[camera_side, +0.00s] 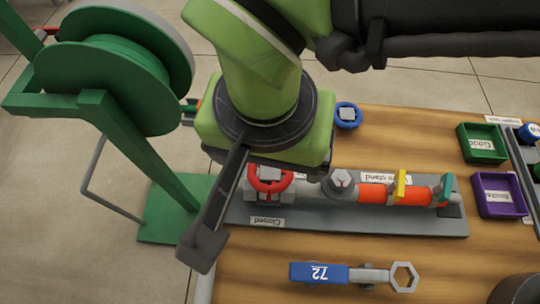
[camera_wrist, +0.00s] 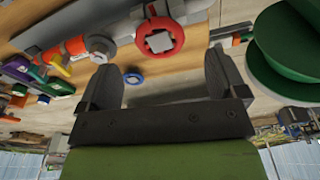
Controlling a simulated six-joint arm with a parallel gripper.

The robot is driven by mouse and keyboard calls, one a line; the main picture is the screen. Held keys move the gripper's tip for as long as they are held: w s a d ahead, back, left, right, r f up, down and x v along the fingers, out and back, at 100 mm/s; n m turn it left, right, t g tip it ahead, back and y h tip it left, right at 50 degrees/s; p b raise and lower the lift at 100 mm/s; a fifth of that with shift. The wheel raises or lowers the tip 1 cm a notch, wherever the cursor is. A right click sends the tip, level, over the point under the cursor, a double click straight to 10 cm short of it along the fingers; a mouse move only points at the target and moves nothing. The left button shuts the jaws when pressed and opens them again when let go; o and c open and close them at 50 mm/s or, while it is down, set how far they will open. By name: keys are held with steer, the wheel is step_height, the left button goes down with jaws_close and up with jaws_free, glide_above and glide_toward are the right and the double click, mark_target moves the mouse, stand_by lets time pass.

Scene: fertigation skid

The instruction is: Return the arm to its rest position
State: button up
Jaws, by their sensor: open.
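My gripper (camera_wrist: 166,72) is open in the wrist view, with its two dark fingers wide apart and nothing between them. In the side view, one long dark finger (camera_side: 214,220) points down and to the left, beside the left end of the pipe assembly; the other finger is hidden. The green wrist covers part of the table's back left. The red handwheel (camera_side: 270,180) sits on the pipe assembly just right of that finger; it also shows above the gap between the fingers in the wrist view (camera_wrist: 160,42). I cannot tell whether anything touches.
An orange pipe (camera_side: 385,194) with yellow and teal handles lies along a grey base (camera_side: 350,222). A blue ring (camera_side: 348,116) and blue-handled wrench (camera_side: 320,272) lie on the wooden table. Green (camera_side: 483,154) and purple (camera_side: 499,208) trays stand right. A green reel (camera_side: 112,80) stands left.

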steer(key=shift+s+r, duration=0.1)
steer(key=shift+r, duration=1)
steer(key=w+d+r+m+t+y, duration=0.1)
steer(key=w+d+r, duration=0.3)
steer(key=d+r, duration=0.5)
steer(key=w+d+r+y, duration=0.1)
steer(key=w+d+r, duration=0.3)
steer(key=d+r, duration=0.5)
steer(key=s+d+f+t, duration=0.1)
steer(key=s+d+t, duration=0.1)
steer(key=s+d, duration=0.4)
steer(key=s+d+m+t, duration=0.1)
steer(key=s+d, duration=0.5)
steer(key=d, duration=0.6)
steer(key=shift+d+f+t, duration=0.4)
steer(key=shift+t, duration=0.5)
